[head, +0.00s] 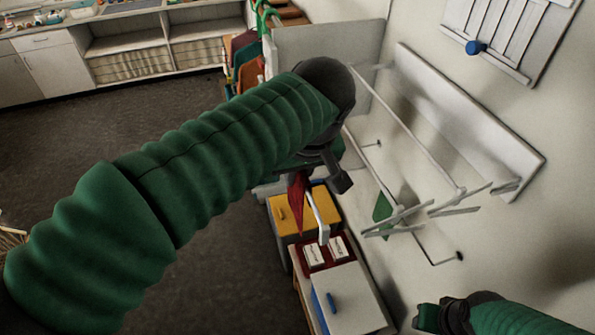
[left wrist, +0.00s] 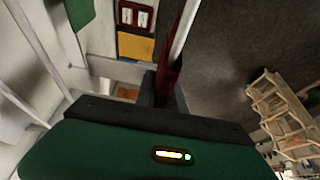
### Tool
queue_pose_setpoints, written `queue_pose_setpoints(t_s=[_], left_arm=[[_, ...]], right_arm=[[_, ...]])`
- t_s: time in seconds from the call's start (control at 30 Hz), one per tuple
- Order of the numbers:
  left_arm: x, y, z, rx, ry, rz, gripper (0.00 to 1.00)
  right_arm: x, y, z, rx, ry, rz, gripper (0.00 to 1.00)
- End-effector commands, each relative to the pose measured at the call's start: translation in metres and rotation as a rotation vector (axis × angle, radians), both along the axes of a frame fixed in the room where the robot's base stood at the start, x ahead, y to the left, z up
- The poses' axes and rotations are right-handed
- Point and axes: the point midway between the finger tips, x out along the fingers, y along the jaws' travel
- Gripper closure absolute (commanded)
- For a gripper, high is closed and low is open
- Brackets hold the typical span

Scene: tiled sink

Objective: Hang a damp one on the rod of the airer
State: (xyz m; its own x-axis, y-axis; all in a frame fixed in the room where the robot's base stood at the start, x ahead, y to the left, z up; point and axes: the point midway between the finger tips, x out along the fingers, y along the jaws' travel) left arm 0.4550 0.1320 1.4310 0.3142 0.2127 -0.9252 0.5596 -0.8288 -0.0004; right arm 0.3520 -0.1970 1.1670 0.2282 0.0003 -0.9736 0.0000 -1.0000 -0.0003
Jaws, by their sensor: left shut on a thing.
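The airer (head: 405,105) is a pale frame on the right wall, with several thin rods sticking out. A green cloth (head: 382,208) hangs at its lower part; a green piece also shows in the left wrist view (left wrist: 80,12). My left gripper (head: 320,175) is shut on a red cloth (head: 297,196), which hangs narrow and folded to the left of the airer, apart from the green cloth. The red cloth also shows between the fingers in the left wrist view (left wrist: 176,62). A white bar (head: 318,212) runs close beside it; I cannot tell whether they touch. My right gripper (head: 445,315) is at the bottom edge, its jaws unclear.
A yellow box (head: 290,212) and a red box with white labels (head: 318,252) stand below my left gripper. A white lid with a blue handle (head: 348,298) is in front. Coloured items hang by a pale panel (head: 325,45) behind. A slatted rack (head: 505,30) is on the wall.

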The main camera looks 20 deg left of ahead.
Motion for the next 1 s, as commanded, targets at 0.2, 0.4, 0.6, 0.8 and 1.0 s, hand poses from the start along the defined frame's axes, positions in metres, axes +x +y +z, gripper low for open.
queue_pose_setpoints(t_s=[0.2,0.4,0.6,0.8,1.0], left_arm=[[0.0,0.0001,-0.0078,0.0,0.0,0.0,1.0],[0.0,0.0,-0.0078,0.0,0.0,0.0,1.0],[0.0,0.0001,-0.0078,0.0,0.0,0.0,0.71],[0.0001,0.0001,-0.0077,0.0,0.0,0.0,0.6],[-0.0001,-0.0003,-0.0066,-0.001,-0.001,0.0,0.6]], right_arm=[[0.0,0.0,-0.0068,0.0,0.0,0.0,0.6],[0.0,0.0,-0.0066,0.0,0.0,0.0,0.6],[0.0,0.0,-0.0066,0.0,0.0,0.0,0.6],[0.0,0.0,-0.0066,0.0,0.0,0.0,0.6],[0.0,0.0,-0.007,0.0,0.0,0.0,0.6]])
